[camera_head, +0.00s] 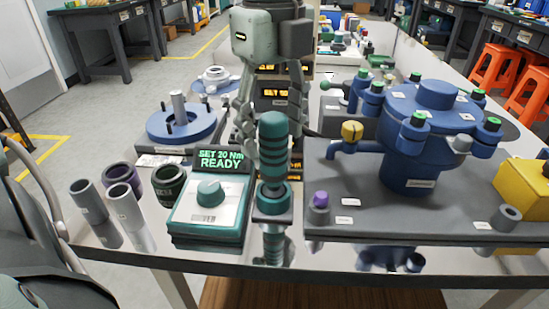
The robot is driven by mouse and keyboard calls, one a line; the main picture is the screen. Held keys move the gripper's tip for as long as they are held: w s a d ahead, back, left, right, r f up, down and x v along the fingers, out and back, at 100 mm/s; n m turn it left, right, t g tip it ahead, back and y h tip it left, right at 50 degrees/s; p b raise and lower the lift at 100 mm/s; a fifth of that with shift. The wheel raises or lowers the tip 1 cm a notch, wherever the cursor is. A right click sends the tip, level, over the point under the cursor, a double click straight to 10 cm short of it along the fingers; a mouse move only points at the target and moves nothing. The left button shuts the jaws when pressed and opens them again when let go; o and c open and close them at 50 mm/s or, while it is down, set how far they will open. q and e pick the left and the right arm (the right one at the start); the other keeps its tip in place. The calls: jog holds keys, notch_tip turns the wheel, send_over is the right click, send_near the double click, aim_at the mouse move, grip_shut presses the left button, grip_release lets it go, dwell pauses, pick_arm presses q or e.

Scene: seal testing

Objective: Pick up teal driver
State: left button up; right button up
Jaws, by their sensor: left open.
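The teal driver (273,135) stands upright in a small dark holder near the front edge of the table, right of a teal controller. It has a teal grip with dark bands. My left gripper (274,128) is open and points down above the driver. One finger shows on the left of the driver's top and one on the right. The driver's top is between them in the picture. I cannot tell how far behind the driver the fingers are, or whether they touch it. My right gripper is not in view.
The controller (209,204) reads "SET 20 Nm READY". Grey and dark cylinders (124,206) stand left of it, with a blue round fixture (181,126) behind. A purple-topped part (320,202) and a large blue housing (412,130) are close on the right. Table edge is near.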

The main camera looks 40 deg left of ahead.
pick_arm(q)
notch_tip(320, 180, down, 2)
jog(key=shift+f, duration=0.15)
jog(key=shift+w, duration=0.1)
grip_shut()
dwell(0.3)
